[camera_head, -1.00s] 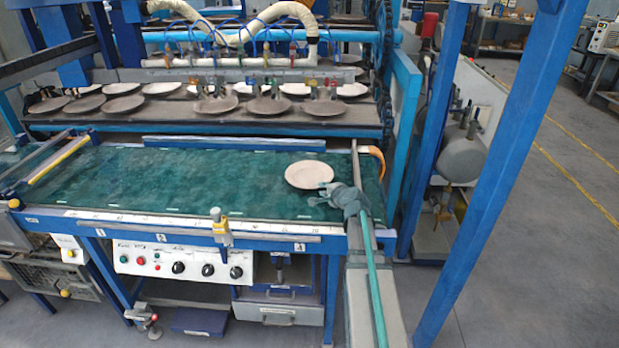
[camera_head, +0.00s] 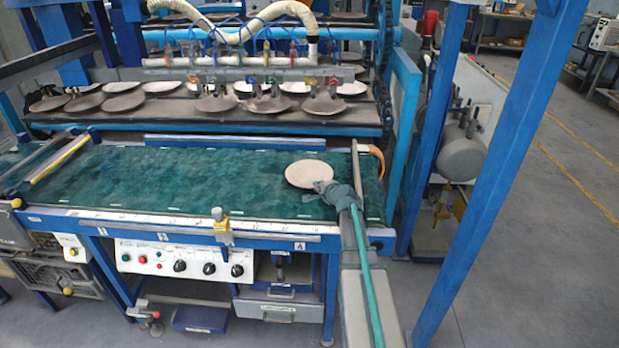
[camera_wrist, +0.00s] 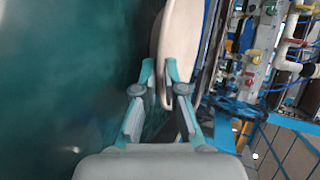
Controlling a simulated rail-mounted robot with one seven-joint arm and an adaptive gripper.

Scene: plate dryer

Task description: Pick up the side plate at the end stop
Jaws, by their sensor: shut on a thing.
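A pale round side plate (camera_head: 308,173) is at the right end of the green belt (camera_head: 180,180), close to a narrow bar (camera_head: 356,165) along that end. My gripper (camera_head: 327,187) reaches it from the front right and is shut on its near right rim. In the wrist view, the plate (camera_wrist: 178,35) shows nearly edge-on, with its rim between the two fingertips (camera_wrist: 160,72) of my gripper. Whether the plate rests on the belt or is slightly above it, I cannot tell. My fingers hide a small part of its rim.
Behind the belt, a dryer shelf holds a row of plates (camera_head: 163,87) under a bar with hoses (camera_head: 230,60). A blue post (camera_head: 500,170) stands to the right. The belt left of the plate is clear.

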